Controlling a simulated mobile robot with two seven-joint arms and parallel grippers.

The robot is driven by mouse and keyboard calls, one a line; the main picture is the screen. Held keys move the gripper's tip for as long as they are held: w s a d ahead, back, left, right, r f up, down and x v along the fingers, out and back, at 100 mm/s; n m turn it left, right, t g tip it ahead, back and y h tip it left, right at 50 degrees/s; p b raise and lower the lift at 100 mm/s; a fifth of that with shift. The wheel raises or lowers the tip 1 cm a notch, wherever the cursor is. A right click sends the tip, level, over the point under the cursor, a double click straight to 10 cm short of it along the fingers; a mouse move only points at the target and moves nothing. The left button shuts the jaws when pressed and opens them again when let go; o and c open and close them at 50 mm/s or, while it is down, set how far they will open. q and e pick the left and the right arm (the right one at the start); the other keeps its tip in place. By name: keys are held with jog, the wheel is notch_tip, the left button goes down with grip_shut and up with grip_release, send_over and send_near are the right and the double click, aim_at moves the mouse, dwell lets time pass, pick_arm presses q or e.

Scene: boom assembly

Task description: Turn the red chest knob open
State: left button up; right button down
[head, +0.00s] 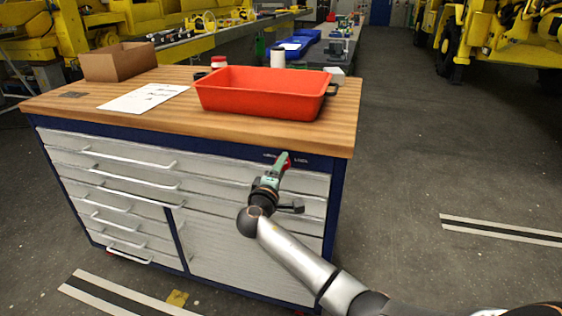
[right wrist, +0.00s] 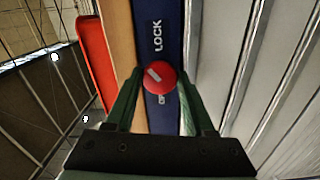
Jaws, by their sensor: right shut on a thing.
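The red chest knob (head: 288,162) sits on the blue strip under the worktop, at the right part of the chest front. In the right wrist view the round red knob (right wrist: 160,77) has a short pale bar on its face, which looks slanted. The word LOCK stands on one side of it; the label on the other side is partly hidden. My right gripper (head: 281,163) is shut on the knob. Its green fingers lie on either side of the knob in the right wrist view (right wrist: 160,84). My left gripper is not in view.
The chest (head: 240,250) has several grey drawers with white handles, all looking shut. On its wooden top (head: 200,118) stand a red tray (head: 262,95), a cardboard box (head: 120,64) and a white sheet (head: 145,98). The floor to the right (head: 430,160) is clear.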

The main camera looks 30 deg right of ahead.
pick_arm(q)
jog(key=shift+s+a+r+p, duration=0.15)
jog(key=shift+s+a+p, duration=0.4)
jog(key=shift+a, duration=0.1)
pick_arm(e)
jog(key=shift+n, duration=0.9)
jog(key=shift+c, duration=1.3)
grip_release()
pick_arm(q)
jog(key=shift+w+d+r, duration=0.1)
pick_arm(e)
jog(key=v, duration=1.2)
jog(key=shift+s+a, duration=0.15)
jog(key=shift+s, duration=0.1)
